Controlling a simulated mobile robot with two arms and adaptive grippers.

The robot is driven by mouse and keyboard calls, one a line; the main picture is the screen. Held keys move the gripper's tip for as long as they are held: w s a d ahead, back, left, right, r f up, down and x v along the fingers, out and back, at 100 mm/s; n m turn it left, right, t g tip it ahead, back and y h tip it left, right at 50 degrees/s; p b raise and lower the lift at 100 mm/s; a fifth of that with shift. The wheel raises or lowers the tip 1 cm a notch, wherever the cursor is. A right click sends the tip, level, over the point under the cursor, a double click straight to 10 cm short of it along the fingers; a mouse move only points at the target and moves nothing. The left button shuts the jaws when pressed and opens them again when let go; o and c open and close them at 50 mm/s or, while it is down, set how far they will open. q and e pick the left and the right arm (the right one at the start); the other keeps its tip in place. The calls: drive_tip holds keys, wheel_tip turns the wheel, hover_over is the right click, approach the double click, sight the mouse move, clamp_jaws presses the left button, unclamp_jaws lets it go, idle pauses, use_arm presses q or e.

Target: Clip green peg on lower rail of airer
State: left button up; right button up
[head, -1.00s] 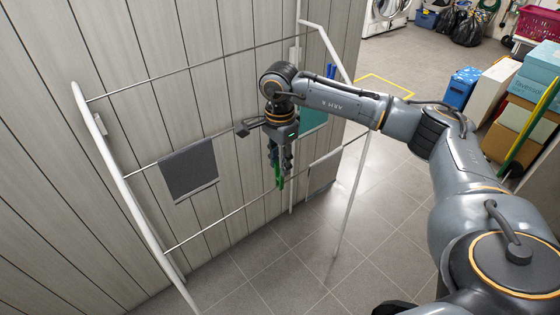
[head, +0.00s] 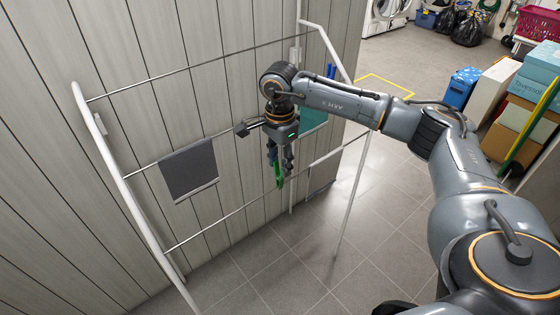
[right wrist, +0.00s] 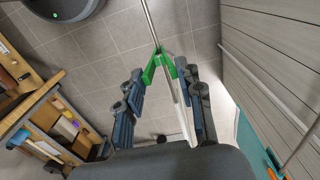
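The airer's lower rail (head: 222,219) is a thin rod running slantwise from the left post to the right. The green peg (head: 279,179) sits at this rail, below my right gripper (head: 280,168). In the right wrist view the green peg (right wrist: 168,68) straddles the rail (right wrist: 151,22), its two legs spread apart. My right gripper (right wrist: 161,72) is open, with one finger on each side of the peg and a small gap showing. The exact bite of the peg is hard to see. My left gripper is not in view.
A dark grey cloth (head: 188,170) hangs on the middle rail at left. A teal cloth (head: 313,121) hangs behind my right wrist. The panelled wall (head: 130,60) stands close behind the airer. The tiled floor (head: 300,260) in front is clear.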

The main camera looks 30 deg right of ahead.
drive_tip(key=o, duration=0.6)
wheel_tip(320, 180, up, 12)
idle(0.4)
